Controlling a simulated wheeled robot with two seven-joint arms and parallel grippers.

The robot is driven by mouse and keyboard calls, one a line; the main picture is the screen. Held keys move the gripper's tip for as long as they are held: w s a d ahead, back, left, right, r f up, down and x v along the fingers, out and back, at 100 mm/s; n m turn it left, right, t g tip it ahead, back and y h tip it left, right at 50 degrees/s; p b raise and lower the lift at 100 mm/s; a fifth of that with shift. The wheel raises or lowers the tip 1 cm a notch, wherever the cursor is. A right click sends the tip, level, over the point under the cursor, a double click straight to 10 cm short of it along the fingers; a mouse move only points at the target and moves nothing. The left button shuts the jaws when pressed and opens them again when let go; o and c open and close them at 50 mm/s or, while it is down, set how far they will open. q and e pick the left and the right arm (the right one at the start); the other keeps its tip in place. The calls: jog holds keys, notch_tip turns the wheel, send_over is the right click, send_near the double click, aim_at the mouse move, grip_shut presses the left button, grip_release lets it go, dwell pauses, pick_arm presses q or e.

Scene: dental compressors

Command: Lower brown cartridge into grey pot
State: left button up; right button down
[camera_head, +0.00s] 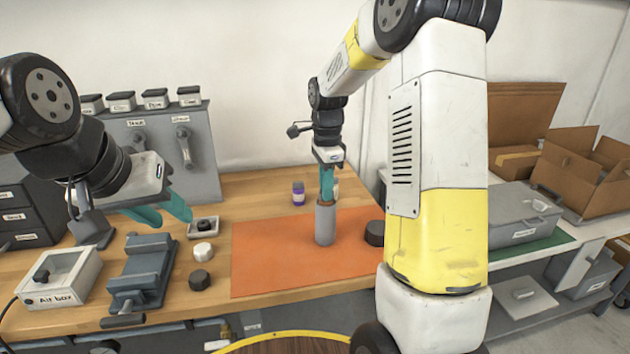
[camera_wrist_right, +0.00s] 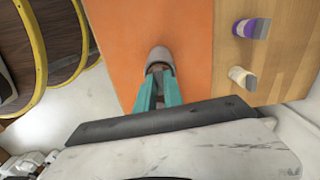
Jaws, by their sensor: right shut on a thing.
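The grey pot (camera_head: 325,226) stands upright on the orange mat (camera_head: 270,262). My right gripper (camera_head: 327,196) points down over the pot's mouth, its teal fingers shut on the brown cartridge. Only a small brown part of the cartridge (camera_head: 325,204) shows, at the pot's rim; how deep it sits inside I cannot tell. In the right wrist view, the grey pot's rim (camera_wrist_right: 159,54) shows beyond the fingertips, with a bit of brown between them. My left gripper (camera_head: 168,214) hangs at the left above the vise, its teal fingers apart and empty.
A dark round cap (camera_head: 374,233) is on the mat right of the pot. A purple-labelled bottle (camera_head: 298,193) stands behind. The vise (camera_head: 142,270), air box (camera_head: 55,278), a white knob (camera_head: 203,252) and a black knob (camera_head: 200,280) are at left. The mat's front is clear.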

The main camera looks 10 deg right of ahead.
jog(key=shift+f, duration=0.15)
jog(key=c, duration=1.4)
grip_release()
notch_tip(320, 180, up, 8)
jog(key=shift+f, duration=0.15)
jog(key=s+r+n+t, duration=0.2)
jog(key=s+n, duration=0.3)
jog(key=s, duration=0.3)
jog(key=s+a+r+n+t+y, duration=0.1)
jog(key=s+r+n+t, duration=0.1)
jog(key=s+n, duration=0.4)
jog(key=s+a+r+n+t+y, duration=0.1)
jog(key=s+n+t, duration=0.1)
jog(key=s+n, duration=0.4)
jog(key=shift+s+r, duration=0.2)
jog(key=shift+s, duration=0.9)
jog(key=shift+s+r, duration=0.2)
jog(key=shift+s, duration=0.85)
